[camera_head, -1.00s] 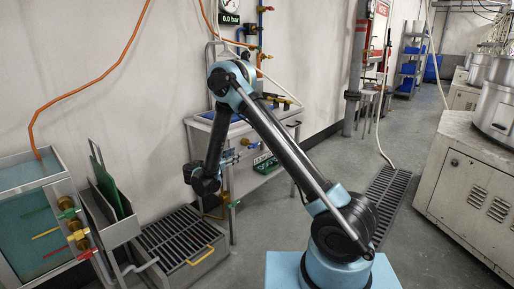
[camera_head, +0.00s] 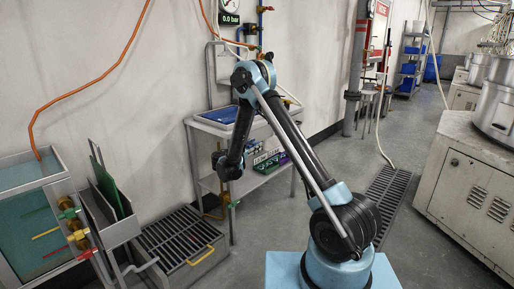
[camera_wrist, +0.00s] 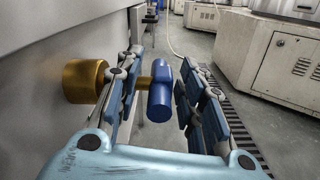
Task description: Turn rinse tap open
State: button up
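In the wrist view a tap with a blue cylindrical handle (camera_wrist: 160,92) stands out on a brass stem from a round brass body (camera_wrist: 84,82) at the left. My gripper (camera_wrist: 162,60) is open, with one finger on each side of the blue handle. A gap shows between the handle and each finger, and the left finger crosses in front of the stem. In the head view my gripper (camera_head: 250,152) is small beside the sink table (camera_head: 204,128), at its front side. I cannot make out the blue handle there, as my arm covers that area.
A green-handled valve (camera_head: 234,204) sits low by the table leg. A grated floor trough (camera_head: 205,258) and a tank (camera_head: 25,235) with valves stand at left. A machine cabinet (camera_head: 470,190) stands at right, with open floor between.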

jog(key=shift+x, duration=0.95)
